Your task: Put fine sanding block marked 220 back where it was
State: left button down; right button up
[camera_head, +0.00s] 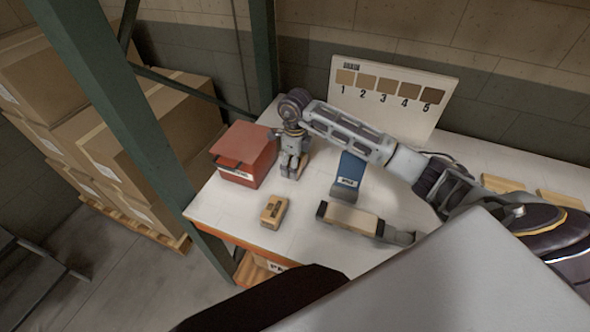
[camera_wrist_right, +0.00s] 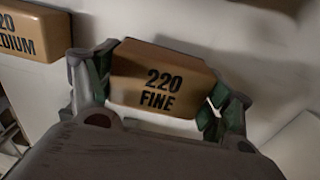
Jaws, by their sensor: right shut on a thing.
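The fine sanding block (camera_wrist_right: 160,80) is tan with "220 FINE" in dark print. In the right wrist view it sits between the two fingers of my right gripper (camera_wrist_right: 160,95), which is shut on it. In the head view my right gripper (camera_head: 293,170) points down at the table beside the red box, and I cannot make out the held block there. I cannot tell whether the block touches the table. A second tan block (camera_head: 274,211) lies nearer the table's front edge; in the wrist view a block marked "MEDIUM" (camera_wrist_right: 28,35) is at the upper left. My left gripper is not in view.
A red box (camera_head: 246,155) stands close left of my right gripper. A blue item with a label (camera_head: 350,170) and a long tan tool with dark ends (camera_head: 350,219) are to its right. A numbered swatch board (camera_head: 390,112) stands behind. A green post (camera_head: 110,100) rises at left.

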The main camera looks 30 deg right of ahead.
jog(key=shift+f, duration=0.15)
jog(key=shift+f+p, duration=0.35)
jog(key=shift+f, duration=1.4)
jog(key=shift+f, duration=0.1)
jog(key=o, duration=0.9)
jog(key=shift+o, duration=0.2)
jog(key=shift+r+b, duration=1.2)
jog(key=shift+r, duration=4.95)
